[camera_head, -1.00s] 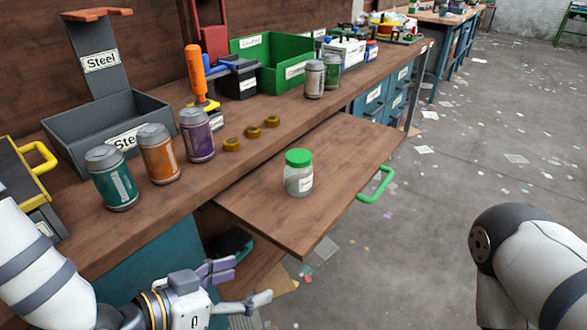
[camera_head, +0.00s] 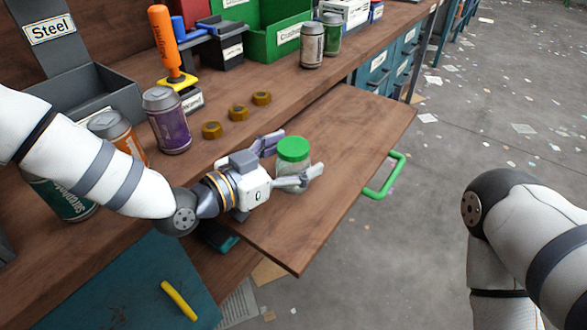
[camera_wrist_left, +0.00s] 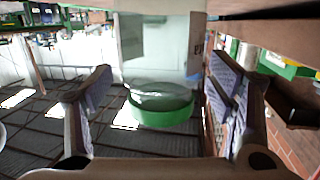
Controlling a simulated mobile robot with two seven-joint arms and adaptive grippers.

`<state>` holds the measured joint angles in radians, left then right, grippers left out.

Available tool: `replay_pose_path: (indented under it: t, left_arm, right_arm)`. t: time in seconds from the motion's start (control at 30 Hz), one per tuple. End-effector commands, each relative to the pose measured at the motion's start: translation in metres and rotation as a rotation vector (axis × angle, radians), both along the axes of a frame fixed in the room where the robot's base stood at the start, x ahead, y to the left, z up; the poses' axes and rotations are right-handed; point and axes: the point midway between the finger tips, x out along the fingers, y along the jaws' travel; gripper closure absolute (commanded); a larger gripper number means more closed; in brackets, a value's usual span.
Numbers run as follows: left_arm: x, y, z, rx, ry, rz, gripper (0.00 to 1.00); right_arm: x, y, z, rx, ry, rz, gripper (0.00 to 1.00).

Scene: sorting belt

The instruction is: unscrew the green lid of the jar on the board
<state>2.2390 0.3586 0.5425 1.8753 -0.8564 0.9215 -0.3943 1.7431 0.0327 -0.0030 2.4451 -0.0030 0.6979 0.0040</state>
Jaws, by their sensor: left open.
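The clear jar (camera_head: 288,166) with a green lid (camera_head: 293,149) stands upright on the pull-out wooden board (camera_head: 345,135). My left gripper (camera_head: 297,157) is open, with one finger on each side of the jar at about lid height. In the left wrist view the green lid (camera_wrist_left: 162,112) lies between the two spread fingers, with a gap on both sides. The lid sits on the jar. My right gripper is out of view; only part of my right arm shows at the right.
A green handle (camera_head: 385,176) is on the board's right edge. On the bench behind stand a purple can (camera_head: 168,122), several brass nuts (camera_head: 238,112), an orange screwdriver (camera_head: 163,40) and a green bin (camera_head: 275,42). The board around the jar is otherwise clear.

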Motion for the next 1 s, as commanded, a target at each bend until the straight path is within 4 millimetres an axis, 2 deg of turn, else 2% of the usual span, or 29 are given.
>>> replay_pose_path:
  t: [0.2, 0.27, 0.5, 0.57, 0.83, 1.0]
  left_arm:
    - [0.002, -0.002, -0.001, 0.001, 0.001, 0.000, 0.25]
    - [0.002, -0.002, 0.000, 0.001, 0.001, 0.000, 0.36]
    - [0.002, -0.001, -0.001, 0.001, 0.001, 0.000, 0.90]
    - [0.002, -0.001, 0.000, 0.000, 0.000, 0.001, 1.00]
    - [0.002, -0.002, 0.006, 0.000, -0.001, 0.000, 1.00]
    - [0.002, -0.002, 0.038, -0.001, -0.008, -0.001, 1.00]
  right_arm:
    - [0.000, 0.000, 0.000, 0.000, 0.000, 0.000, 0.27]
    - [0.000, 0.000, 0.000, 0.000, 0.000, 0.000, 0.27]
    - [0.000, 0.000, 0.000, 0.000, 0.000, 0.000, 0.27]
    - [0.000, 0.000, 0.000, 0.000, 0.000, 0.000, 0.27]
    - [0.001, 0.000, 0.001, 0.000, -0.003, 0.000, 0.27]
    - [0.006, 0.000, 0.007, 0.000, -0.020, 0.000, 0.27]
